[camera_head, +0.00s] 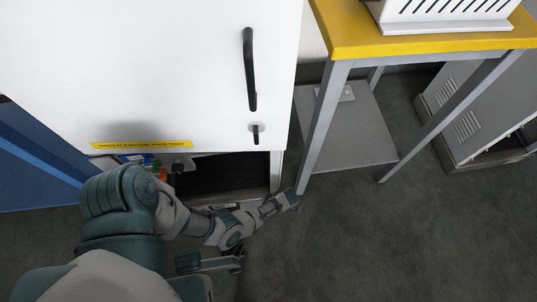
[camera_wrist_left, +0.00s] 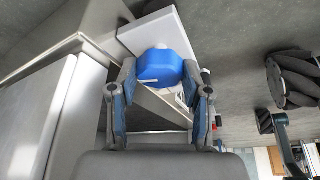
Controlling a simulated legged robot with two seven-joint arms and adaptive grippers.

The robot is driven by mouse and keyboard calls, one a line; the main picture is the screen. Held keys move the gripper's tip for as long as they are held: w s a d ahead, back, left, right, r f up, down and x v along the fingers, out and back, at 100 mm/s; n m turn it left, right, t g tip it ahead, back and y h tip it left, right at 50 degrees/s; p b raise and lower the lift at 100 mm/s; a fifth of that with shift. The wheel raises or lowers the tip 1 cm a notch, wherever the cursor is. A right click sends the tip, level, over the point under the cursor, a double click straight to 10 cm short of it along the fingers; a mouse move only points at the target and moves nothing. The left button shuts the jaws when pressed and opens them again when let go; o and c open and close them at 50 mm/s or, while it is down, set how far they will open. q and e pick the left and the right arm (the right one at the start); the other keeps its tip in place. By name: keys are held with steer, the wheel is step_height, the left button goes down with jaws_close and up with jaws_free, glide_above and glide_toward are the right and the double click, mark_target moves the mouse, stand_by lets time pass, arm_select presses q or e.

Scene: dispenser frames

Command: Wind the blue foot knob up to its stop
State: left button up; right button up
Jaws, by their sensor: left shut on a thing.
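The blue foot knob (camera_wrist_left: 162,66) shows in the left wrist view as a blue, faceted knob below a pale, flat part. My left gripper (camera_wrist_left: 161,80) is shut on it, with one finger on each side. In the head view my left arm reaches along the bottom of the white cabinet (camera_head: 150,65), and my left gripper (camera_head: 283,203) is low by its right corner. The knob is hidden in that view. I cannot tell how far it is wound. My right gripper is in neither view.
A yellow-topped table (camera_head: 350,40) with grey legs stands close right of the cabinet, with a lower shelf (camera_head: 350,130). A grey vented unit (camera_head: 480,115) stands farther right. Black handles (camera_head: 250,70) stick out from the cabinet door. The floor (camera_head: 400,235) in front is clear.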

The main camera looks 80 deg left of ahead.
arm_select(q)
steer(key=shift+w+d+n, duration=0.15)
steer(key=shift+n, duration=0.15)
steer(key=o, duration=1.2)
steer(key=shift+c, duration=0.2)
